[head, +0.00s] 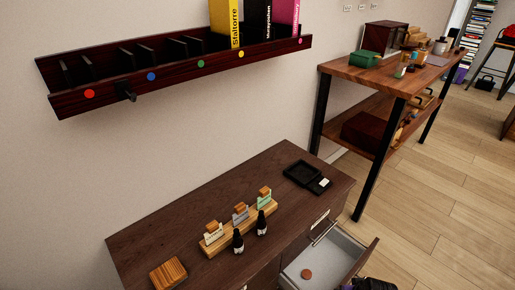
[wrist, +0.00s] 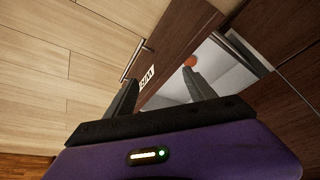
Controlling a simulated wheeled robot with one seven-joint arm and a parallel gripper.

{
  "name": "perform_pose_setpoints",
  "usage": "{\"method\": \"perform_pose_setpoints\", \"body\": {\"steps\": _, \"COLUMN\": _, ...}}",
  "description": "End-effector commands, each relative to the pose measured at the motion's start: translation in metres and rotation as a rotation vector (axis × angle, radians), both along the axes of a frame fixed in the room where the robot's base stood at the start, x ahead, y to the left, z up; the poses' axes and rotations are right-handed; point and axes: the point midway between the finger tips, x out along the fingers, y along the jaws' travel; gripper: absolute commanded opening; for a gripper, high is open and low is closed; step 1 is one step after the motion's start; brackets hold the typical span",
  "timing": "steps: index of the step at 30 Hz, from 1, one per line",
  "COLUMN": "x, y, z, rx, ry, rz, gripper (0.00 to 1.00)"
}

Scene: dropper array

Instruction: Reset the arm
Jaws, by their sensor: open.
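My gripper (wrist: 160,78) is open, its two dark fingers apart with nothing between them. In the wrist view it hangs beside an open drawer (wrist: 218,68), whose front carries a white label. A small round orange-brown piece (wrist: 190,61) lies in the drawer, just past the right fingertip in the picture. The head view shows the same open drawer (head: 330,258) with the round piece (head: 307,274) on its pale floor. Only a dark bit of my arm shows at the bottom edge of the head view; the fingers are hidden there.
A dark cabinet top (head: 190,218) bears a wooden rack (head: 222,244) with cards, two dark dropper bottles (head: 238,241), a wooden block (head: 168,273) and a black tray (head: 303,174). A wall shelf (head: 180,75) hangs above. A wooden table (head: 390,82) stands right.

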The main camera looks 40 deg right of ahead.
Motion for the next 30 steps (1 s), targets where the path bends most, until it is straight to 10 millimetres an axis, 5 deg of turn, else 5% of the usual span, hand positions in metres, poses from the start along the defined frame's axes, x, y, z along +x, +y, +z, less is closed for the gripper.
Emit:
{"method": "perform_pose_setpoints", "body": {"steps": 8, "x": 0.017, "y": -0.027, "z": 0.022, "rx": -0.096, "ry": -0.083, "rz": -0.043, "gripper": 0.63}}
{"method": "perform_pose_setpoints", "body": {"steps": 17, "x": 0.038, "y": -0.045, "z": 0.076, "rx": -0.282, "ry": -0.245, "rz": -0.067, "gripper": 0.63}}
{"method": "perform_pose_setpoints", "body": {"steps": 23, "x": 0.047, "y": -0.016, "z": 0.113, "rx": -0.398, "ry": -0.374, "rz": -0.032, "gripper": 0.63}}
{"method": "perform_pose_setpoints", "body": {"steps": 30, "x": 0.044, "y": 0.066, "z": 0.171, "rx": -0.507, "ry": -0.583, "rz": 0.08, "gripper": 0.63}}
